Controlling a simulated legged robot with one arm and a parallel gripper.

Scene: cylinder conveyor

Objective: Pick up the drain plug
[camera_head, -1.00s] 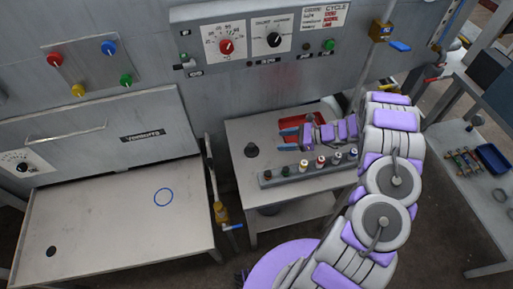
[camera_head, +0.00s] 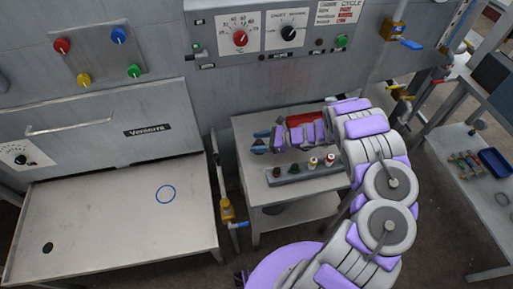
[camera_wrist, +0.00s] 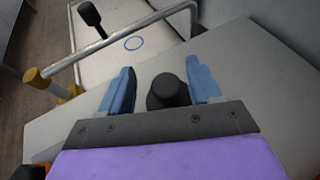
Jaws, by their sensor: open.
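The drain plug (camera_wrist: 168,91) is a dark, round piece with a raised knob, standing upright on the small metal table (camera_head: 247,171). In the wrist view it sits between the two blue fingers of my gripper (camera_wrist: 161,70), with a gap to each finger. My gripper is open and low over the table. In the head view the gripper (camera_head: 262,142) partly covers the plug, which shows as a small dark spot between the fingers.
A grey rack (camera_head: 300,172) with several small coloured cylinders stands at the table's front. A red tray (camera_head: 305,119) lies behind my gripper. A pipe with a yellow valve (camera_head: 227,210) stands between the tables.

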